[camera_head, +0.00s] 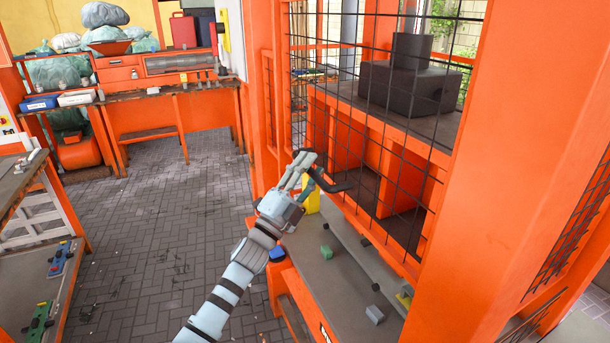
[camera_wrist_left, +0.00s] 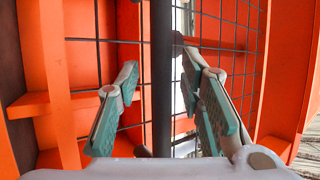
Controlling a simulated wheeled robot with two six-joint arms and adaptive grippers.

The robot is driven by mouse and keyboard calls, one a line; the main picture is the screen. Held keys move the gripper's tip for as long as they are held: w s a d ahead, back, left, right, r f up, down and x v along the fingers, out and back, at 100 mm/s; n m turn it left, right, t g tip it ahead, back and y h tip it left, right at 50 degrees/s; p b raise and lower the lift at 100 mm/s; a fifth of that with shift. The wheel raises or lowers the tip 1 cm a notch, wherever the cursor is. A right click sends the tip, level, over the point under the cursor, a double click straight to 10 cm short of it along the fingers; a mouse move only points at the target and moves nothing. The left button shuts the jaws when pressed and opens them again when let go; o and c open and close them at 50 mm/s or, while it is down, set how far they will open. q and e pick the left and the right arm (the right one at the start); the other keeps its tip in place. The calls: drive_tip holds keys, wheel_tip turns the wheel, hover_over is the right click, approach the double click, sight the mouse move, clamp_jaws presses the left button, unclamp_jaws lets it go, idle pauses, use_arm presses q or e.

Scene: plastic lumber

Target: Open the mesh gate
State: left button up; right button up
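The mesh gate (camera_head: 345,125) is a black wire grid in front of the orange machine frame. A dark handle bar (camera_head: 338,188) is at its lower left part. My left gripper (camera_head: 308,168) is at this handle, in front of the mesh. In the left wrist view, the dark bar (camera_wrist_left: 161,75) runs upright between the two green-padded fingers of the gripper (camera_wrist_left: 160,105). The fingers are apart, with a visible gap on each side of the bar. The mesh (camera_wrist_left: 212,30) is behind them. My right gripper is not in view.
Inside the machine is a dark block (camera_head: 410,88) on an orange shelf. Small blocks, one green (camera_head: 326,251) and one grey (camera_head: 375,314), lie on the grey bed below. An orange workbench (camera_head: 150,105) stands at the back left. The paved floor (camera_head: 165,215) left of my arm is clear.

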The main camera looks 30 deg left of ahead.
use_arm(q)
drive_tip(key=v, duration=1.2)
drive_tip(key=shift+r, duration=0.1)
